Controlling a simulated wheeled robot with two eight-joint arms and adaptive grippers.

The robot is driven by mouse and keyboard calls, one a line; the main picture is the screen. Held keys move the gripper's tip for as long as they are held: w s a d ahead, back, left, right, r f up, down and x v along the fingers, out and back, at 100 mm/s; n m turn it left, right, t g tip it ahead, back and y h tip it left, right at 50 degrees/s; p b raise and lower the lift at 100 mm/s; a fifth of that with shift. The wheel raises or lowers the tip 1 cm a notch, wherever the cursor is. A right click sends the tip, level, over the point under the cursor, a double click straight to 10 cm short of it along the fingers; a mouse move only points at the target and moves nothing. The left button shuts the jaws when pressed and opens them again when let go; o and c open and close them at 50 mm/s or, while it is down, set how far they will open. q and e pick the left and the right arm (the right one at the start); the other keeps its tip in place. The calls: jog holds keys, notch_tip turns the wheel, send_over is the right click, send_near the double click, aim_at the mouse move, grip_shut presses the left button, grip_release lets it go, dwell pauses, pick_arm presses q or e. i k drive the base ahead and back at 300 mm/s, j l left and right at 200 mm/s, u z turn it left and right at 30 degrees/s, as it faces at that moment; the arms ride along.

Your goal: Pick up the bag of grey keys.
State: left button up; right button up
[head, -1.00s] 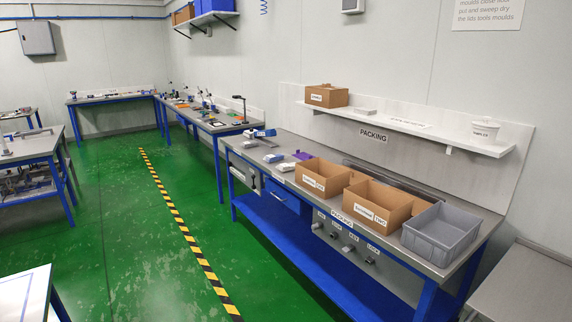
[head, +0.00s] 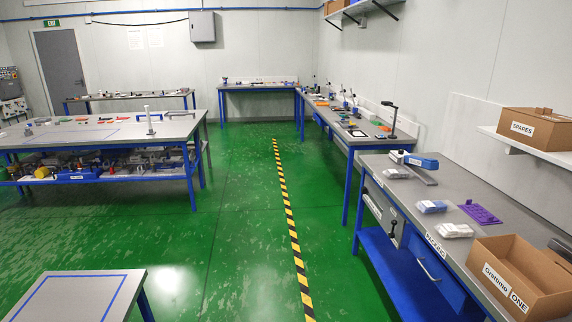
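Several small bags lie on the packing bench (head: 480,190) at the right of the head view. One pale grey bag (head: 396,173) lies near the back end by a blue device. A bag with bluish contents (head: 432,206) lies closer. A whitish-grey bag (head: 455,230) lies closest, beside a cardboard box. The contents are too small to make out, so I cannot tell which bag holds grey keys. Neither of my grippers is in view.
A table (head: 78,300) is at lower left. The green floor (head: 235,235) between the benches is clear around a striped line.

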aim_at(405, 173)
jog(key=i, duration=0.7)
jog(key=i+z, duration=0.15)
jog(key=i, duration=0.55)
jog(key=i+j, duration=0.15)
jog(key=i, duration=0.55)
jog(key=i+z, duration=0.8)
jog(key=i+j+z, duration=0.1)
jog(key=i+z, duration=0.15)
jog(key=z, duration=0.2)
